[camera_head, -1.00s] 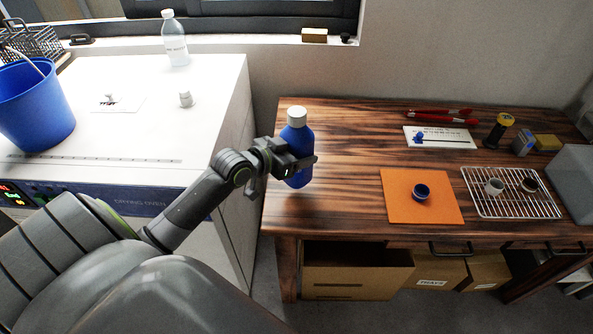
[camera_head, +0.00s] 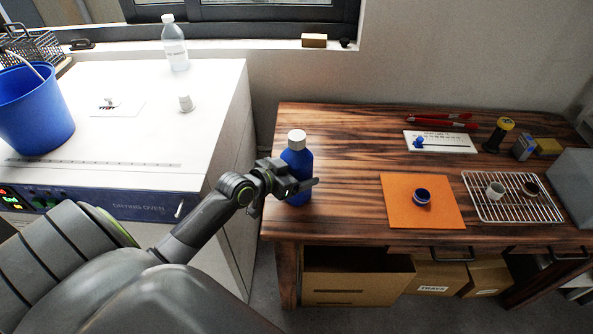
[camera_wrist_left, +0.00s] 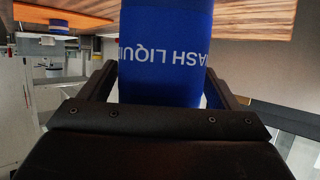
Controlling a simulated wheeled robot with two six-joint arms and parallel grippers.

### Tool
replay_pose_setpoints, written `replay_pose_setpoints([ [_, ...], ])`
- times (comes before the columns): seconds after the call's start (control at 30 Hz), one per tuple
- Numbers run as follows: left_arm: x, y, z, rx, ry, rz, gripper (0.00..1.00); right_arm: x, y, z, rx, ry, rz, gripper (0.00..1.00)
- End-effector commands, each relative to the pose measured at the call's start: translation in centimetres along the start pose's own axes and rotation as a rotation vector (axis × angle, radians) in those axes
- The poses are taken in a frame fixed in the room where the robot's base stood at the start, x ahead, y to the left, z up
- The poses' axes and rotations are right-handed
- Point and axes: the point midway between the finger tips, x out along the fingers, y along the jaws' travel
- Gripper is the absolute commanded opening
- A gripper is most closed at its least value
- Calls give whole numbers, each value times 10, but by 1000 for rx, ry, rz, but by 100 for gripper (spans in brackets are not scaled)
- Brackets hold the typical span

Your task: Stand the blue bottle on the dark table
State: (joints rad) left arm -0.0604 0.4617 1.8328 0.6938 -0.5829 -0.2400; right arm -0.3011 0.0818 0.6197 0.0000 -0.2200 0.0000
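The blue bottle (camera_head: 299,162) with a white cap is upright at the left end of the dark table (camera_head: 345,150). My left gripper (camera_head: 301,188) is shut around its lower body. In the left wrist view the bottle (camera_wrist_left: 165,50) sits between both fingers, its white label text upside down. The bottle's base is out of the wrist view and partly hidden by the gripper in the head view. I cannot tell whether the base touches the tabletop. My right gripper is not in view.
An orange mat (camera_head: 395,213) with a small blue cup (camera_head: 422,196) lies right of the bottle. A wire rack (camera_head: 520,212) is farther right. The white drying oven (camera_head: 215,120) stands left, across a gap. The table between bottle and mat is clear.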

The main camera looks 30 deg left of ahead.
Motion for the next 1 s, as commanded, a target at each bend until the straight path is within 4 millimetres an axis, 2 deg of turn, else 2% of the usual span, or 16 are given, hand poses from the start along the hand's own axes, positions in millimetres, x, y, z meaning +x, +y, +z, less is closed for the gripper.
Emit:
replay_pose_setpoints([
  [0.33,-1,0,-2,0,0,0,89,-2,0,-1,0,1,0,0],
  [0.43,-6,0,-2,3,-1,-1,89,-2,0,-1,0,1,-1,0],
  [0.57,-26,0,-1,5,-3,0,89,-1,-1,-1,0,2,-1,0],
  [0.8,-77,0,-2,5,-4,1,89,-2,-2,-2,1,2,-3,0],
  [1.0,-107,0,-2,3,-4,0,89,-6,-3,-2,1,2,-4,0],
])
